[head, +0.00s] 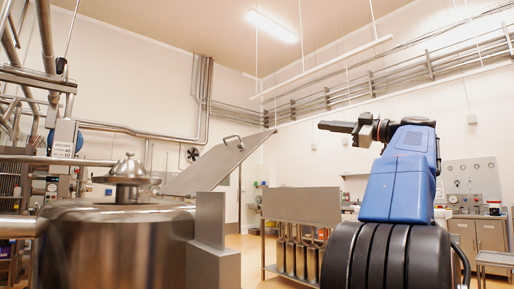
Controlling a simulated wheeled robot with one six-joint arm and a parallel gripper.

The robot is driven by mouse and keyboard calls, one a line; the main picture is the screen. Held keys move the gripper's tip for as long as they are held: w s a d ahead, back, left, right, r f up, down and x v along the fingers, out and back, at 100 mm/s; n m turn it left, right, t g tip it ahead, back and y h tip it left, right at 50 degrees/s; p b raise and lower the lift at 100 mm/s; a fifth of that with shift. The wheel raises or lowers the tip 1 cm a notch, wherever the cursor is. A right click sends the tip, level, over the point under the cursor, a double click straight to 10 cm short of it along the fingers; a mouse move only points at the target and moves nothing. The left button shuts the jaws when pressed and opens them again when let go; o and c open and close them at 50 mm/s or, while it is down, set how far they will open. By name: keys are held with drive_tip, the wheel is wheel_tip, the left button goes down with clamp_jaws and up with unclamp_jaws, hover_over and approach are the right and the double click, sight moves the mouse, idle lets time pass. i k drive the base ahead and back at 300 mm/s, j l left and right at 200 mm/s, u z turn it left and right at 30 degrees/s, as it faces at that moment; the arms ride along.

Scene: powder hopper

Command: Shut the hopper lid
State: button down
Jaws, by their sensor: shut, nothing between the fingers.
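The hopper (115,245) is a large round steel vessel at the lower left of the head view. Its lid (216,160) is a flat grey plate, standing open and tilted up toward the right. A dark handle (234,142) sits near the lid's upper end. My gripper (322,125) is at the end of my blue arm, right of the lid and apart from it. It points left, about level with the lid's top edge, and its fingers are shut and empty. The hopper's opening is hidden from this low angle.
A domed steel fitting (128,175) stands on the hopper's top, left of the lid. A grey block (211,235) stands at the hopper's right side. Behind are a steel rack (300,206) and a cabinet (478,235). The air between lid and gripper looks clear.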

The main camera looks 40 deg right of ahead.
sight(208, 171)
drive_tip(key=i, duration=0.95)
